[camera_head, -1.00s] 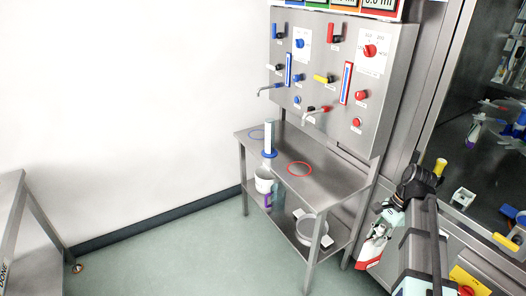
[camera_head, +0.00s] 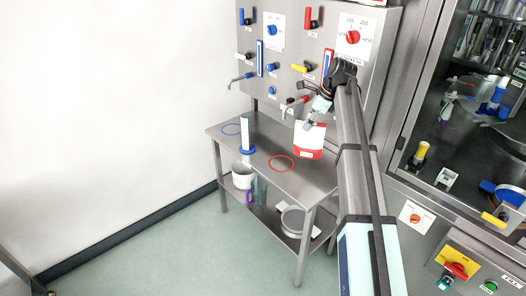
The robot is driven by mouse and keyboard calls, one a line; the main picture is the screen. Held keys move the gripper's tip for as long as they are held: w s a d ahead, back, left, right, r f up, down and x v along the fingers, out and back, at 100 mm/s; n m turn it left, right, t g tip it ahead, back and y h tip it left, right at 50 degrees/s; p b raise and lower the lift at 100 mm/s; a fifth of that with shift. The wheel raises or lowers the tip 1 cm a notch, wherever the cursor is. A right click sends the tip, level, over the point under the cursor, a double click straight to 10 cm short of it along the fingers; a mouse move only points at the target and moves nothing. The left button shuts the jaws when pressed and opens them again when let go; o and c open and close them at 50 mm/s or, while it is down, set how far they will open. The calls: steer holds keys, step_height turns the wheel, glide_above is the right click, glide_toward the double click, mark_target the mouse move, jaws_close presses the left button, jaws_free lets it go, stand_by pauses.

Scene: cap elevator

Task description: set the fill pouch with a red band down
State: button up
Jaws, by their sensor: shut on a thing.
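The fill pouch with a red band (camera_head: 310,137) is white with a red strip along its lower part. My gripper (camera_head: 316,117) is shut on its top, and the pouch hangs upright below the fingers. It shows over the right part of the steel bench (camera_head: 318,178), to the right of the red ring (camera_head: 281,164) marked on the bench top. I cannot tell whether its bottom touches the bench. The fingertips are small and partly hidden by my arm.
Spouts (camera_head: 293,103) stick out from the steel panel (camera_head: 280,50) behind. A white bucket (camera_head: 242,176) and a round pan (camera_head: 294,221) are on the lower shelf. A glass cabinet (camera_head: 480,100) stands at right.

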mark_target(317, 136)
step_height(317, 136, down, 18)
steer(key=w+m+p, duration=0.1)
steer(key=w+p, duration=0.1)
steer(key=p, duration=0.1)
steer(key=shift+w+r+m+t, duration=0.25)
steer(key=shift+m+t, duration=0.05)
steer(key=shift+m, duration=0.1)
steer(key=shift+a+f, duration=0.1)
steer(key=shift+f, duration=0.05)
steer(key=o, duration=0.9)
steer(key=shift+o, duration=0.2)
steer(key=b+v, duration=0.1)
steer(key=v, duration=1.1)
steer(key=shift+a+r+b, duration=0.15)
steer(key=shift+r+b, duration=0.15)
